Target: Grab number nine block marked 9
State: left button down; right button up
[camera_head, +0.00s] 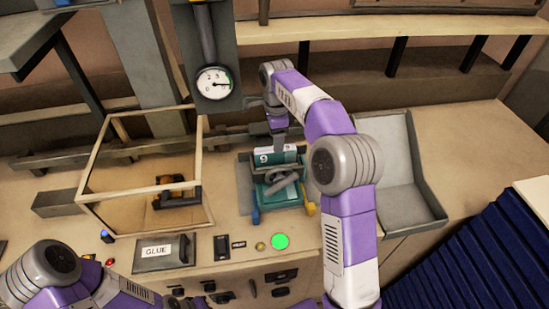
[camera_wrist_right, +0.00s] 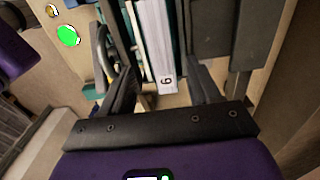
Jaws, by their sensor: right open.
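The block marked 9 (camera_head: 272,157) sits in a teal press-like machine (camera_head: 283,192) at the middle of the bench. In the head view its face is teal with a white 9. In the right wrist view the block (camera_wrist_right: 158,45) shows a long pale side and a 9 on its near end. My right gripper (camera_head: 281,141) is just above and behind the block, pointing down. In the right wrist view its open fingers (camera_wrist_right: 161,82) lie on either side of the block's numbered end, with gaps visible. My left gripper is not in view; only my left arm shows.
A wood-framed clear case (camera_head: 146,188) stands left of the machine. A gauge (camera_head: 213,83) hangs behind it. A glue box (camera_head: 165,253) and a green button (camera_head: 280,242) are in front. A grey tray (camera_head: 398,172) lies right of my arm.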

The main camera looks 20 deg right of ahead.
aim_at(264, 156)
jog(key=f, duration=0.4)
jog(key=shift+w+a, duration=0.15)
jog(key=shift+w, duration=0.05)
jog(key=shift+s, duration=0.1)
grip_shut()
